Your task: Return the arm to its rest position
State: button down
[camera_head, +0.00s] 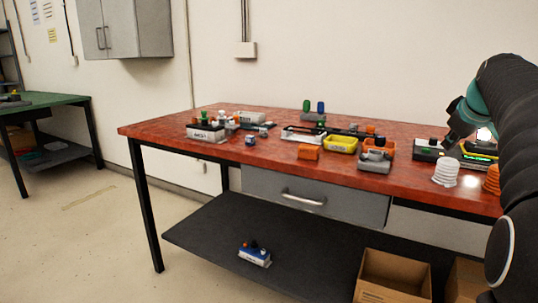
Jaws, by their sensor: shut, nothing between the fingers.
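My arm (513,110) comes in along the right edge, dark with a teal joint, and bends over the right end of the red table (240,165). My gripper (452,139) is small and dark at the arm's end. It is shut with nothing seen in it, above or beside a device with a lit green strip (480,153). The fingertips blend with dark items behind them, so I cannot tell how far above the table they are.
A white ribbed stack (446,174) and an orange one (491,180) stand near the arm. Yellow (341,145) and orange (308,152) bins, a grey device (376,161) and a white box (206,133) share the tabletop. Cardboard boxes (393,275) stand low at right. Floor at left is clear.

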jog(key=s+a+f+m+g+y, duration=0.1)
jog(key=s+a+f, duration=0.4)
jog(key=a, duration=0.5)
jog(key=s+a+f+m+y, duration=0.1)
jog(key=s+a+f, duration=0.2)
jog(key=s+a, duration=0.5)
jog(key=s+a+f+m+g, duration=0.1)
jog(key=s+a+f+m, duration=0.1)
jog(key=s+a+f, duration=1)
jog(key=s+f, duration=0.3)
jog(key=f, duration=0.1)
jog(key=shift+s+a+g+y, duration=0.15)
jog(key=shift+s+g+y, duration=0.15)
jog(key=shift+g, duration=0.1)
